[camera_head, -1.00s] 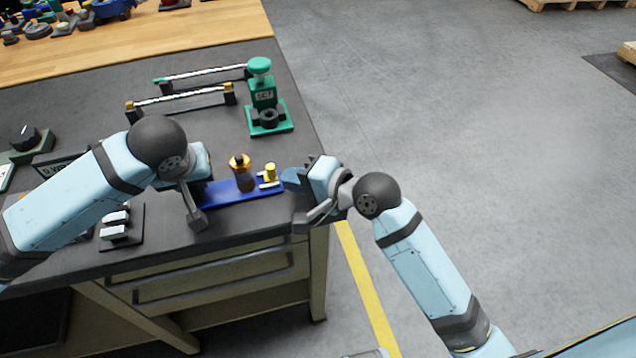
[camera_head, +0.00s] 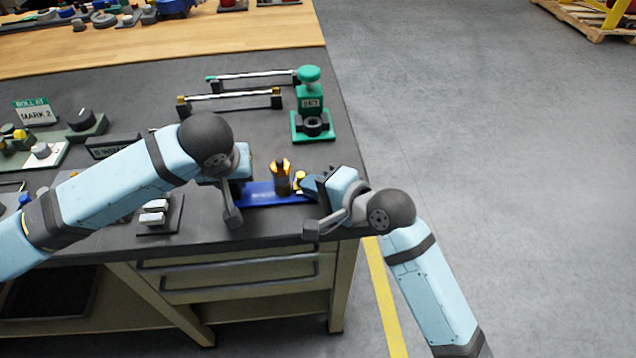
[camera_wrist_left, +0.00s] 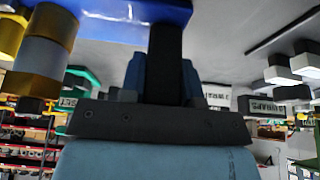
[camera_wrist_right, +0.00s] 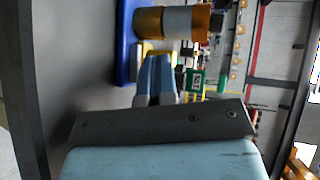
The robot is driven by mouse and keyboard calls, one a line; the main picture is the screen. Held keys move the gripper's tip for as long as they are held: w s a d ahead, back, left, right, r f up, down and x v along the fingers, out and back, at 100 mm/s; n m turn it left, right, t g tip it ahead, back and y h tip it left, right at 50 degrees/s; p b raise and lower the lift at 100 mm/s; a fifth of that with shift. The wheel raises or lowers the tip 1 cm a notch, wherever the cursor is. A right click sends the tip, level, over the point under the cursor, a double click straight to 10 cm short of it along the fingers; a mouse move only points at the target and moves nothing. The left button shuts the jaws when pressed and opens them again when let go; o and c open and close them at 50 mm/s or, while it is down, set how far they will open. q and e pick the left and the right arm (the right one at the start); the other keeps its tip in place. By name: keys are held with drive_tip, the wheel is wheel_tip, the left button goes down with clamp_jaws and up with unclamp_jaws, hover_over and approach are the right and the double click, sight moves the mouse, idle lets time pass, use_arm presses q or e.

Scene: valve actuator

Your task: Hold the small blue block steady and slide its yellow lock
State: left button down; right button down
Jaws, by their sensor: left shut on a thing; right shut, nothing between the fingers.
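The small blue block (camera_head: 262,195) lies near the front edge of the dark bench top. A brass cylinder with a pale band (camera_wrist_right: 178,21) stands on it and also shows in the head view (camera_head: 281,180). The yellow lock (camera_head: 299,182) is at its right end, partly hidden by my right gripper. My left gripper (camera_wrist_left: 165,65) is shut on a black part (camera_wrist_left: 166,45) at the block's left end. My right gripper (camera_wrist_right: 156,75) is shut and empty, its fingertips close to the yellow lock; I cannot tell whether they touch it.
A green press-like fixture (camera_head: 311,120) and two rods on stands (camera_head: 230,97) are behind the block. A dark base with white switches (camera_head: 157,213) is to the left. The bench's right edge is close to my right arm, with open floor beyond.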

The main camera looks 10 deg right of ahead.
use_arm(q)
drive_tip(key=shift+s+f, duration=0.15)
drive_tip(key=shift+f, duration=0.15)
use_arm(e)
drive_tip(key=shift+s+a, duration=0.1)
drive_tip(key=f+v, duration=0.1)
drive_tip(key=v, duration=1.3)
use_arm(q)
drive_tip(key=c, duration=0.8)
unclamp_jaws()
drive_tip(key=shift+r, duration=0.15)
drive_tip(key=shift+r, duration=0.1)
